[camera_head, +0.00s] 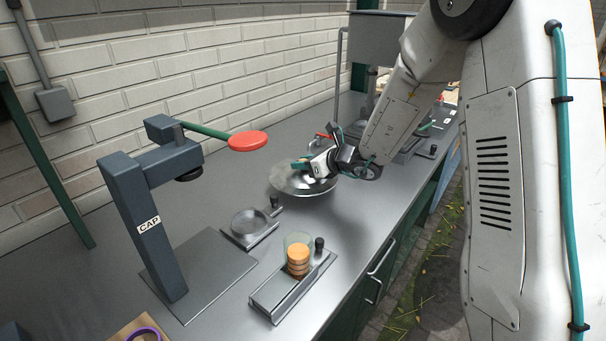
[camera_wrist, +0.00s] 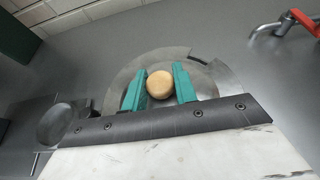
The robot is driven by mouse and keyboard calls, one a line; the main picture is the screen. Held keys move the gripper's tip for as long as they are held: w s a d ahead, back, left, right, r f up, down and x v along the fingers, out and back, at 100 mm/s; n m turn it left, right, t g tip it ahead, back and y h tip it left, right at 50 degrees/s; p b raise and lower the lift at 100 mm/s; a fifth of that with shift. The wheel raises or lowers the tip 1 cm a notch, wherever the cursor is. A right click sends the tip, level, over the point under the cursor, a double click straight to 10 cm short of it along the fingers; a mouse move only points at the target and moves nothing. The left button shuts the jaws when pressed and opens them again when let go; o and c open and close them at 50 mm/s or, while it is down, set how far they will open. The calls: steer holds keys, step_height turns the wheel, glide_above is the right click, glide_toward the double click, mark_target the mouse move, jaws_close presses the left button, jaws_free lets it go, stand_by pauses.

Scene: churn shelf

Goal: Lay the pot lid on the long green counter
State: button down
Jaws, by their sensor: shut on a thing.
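The pot lid (camera_head: 288,184) is a shallow round grey metal disc, low over the long counter (camera_head: 215,215), which has a grey metal top and green front. My gripper (camera_head: 308,167) is above the lid. In the wrist view, its two teal fingers (camera_wrist: 158,84) are closed on the lid's tan round knob (camera_wrist: 159,85), with the grey lid disc (camera_wrist: 125,78) behind them. The lid looks roughly level. I cannot tell whether its rim touches the counter. Part of the lid is hidden by my gripper.
A dark press marked CAP (camera_head: 150,215) with a red-ended lever (camera_head: 248,141) stands at left. A small round dish fixture (camera_head: 250,222) and a tray with stacked orange discs (camera_head: 298,262) are in front. A red-handled tap (camera_wrist: 290,20) stands beyond. Bare counter lies between.

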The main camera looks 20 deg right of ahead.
mark_target(304, 173)
steer(key=shift+f, duration=1.75)
steer(key=shift+f, duration=0.1)
steer(key=c, duration=1.1)
jaws_free()
